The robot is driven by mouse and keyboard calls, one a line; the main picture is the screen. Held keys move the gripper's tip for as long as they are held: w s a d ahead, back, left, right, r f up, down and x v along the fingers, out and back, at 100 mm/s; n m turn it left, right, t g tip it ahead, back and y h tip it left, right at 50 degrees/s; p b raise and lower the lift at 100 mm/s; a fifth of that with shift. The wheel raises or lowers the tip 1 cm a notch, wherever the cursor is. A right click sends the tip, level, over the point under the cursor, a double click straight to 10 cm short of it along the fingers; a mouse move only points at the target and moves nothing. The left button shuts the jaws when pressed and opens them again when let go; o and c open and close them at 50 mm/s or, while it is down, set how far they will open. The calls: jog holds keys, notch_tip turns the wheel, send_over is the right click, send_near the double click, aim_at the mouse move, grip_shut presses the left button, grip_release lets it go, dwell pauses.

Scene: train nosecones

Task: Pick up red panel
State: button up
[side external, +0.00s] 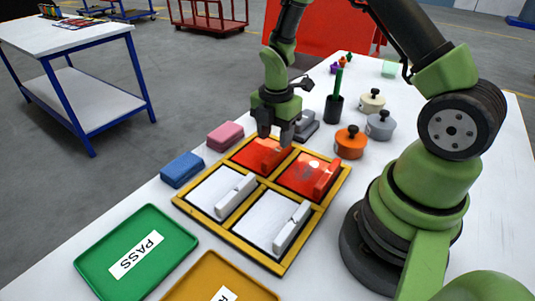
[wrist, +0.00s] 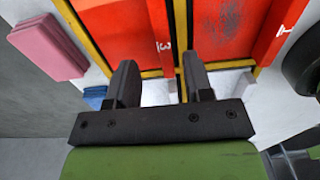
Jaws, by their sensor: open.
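Two red panels lie in the back compartments of a yellow-framed tray (side external: 230,229). The back left red panel (side external: 250,153) has a raised red handle block and is partly hidden by my gripper. The back right red panel (side external: 303,172) has a greyish smudge on its face and a raised handle; it also shows in the wrist view (wrist: 222,25). My gripper (side external: 276,140) is open and empty above the back left panel, fingers pointing down. In the wrist view the fingers (wrist: 158,78) are apart near that panel's edge (wrist: 122,28), marked 3.
Two white panels (side external: 208,190) (side external: 268,222) fill the front compartments. A pink block (side external: 225,135) and a blue block (side external: 181,169) lie left of the tray. The green PASS tray (side external: 170,225) is in front. Lidded pots, including an orange one (side external: 351,143), stand behind right.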

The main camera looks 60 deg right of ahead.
aim_at(277, 150)
jog(key=f, duration=0.5)
jog(key=shift+s+d, duration=0.15)
jog(key=shift+s, duration=0.1)
grip_shut()
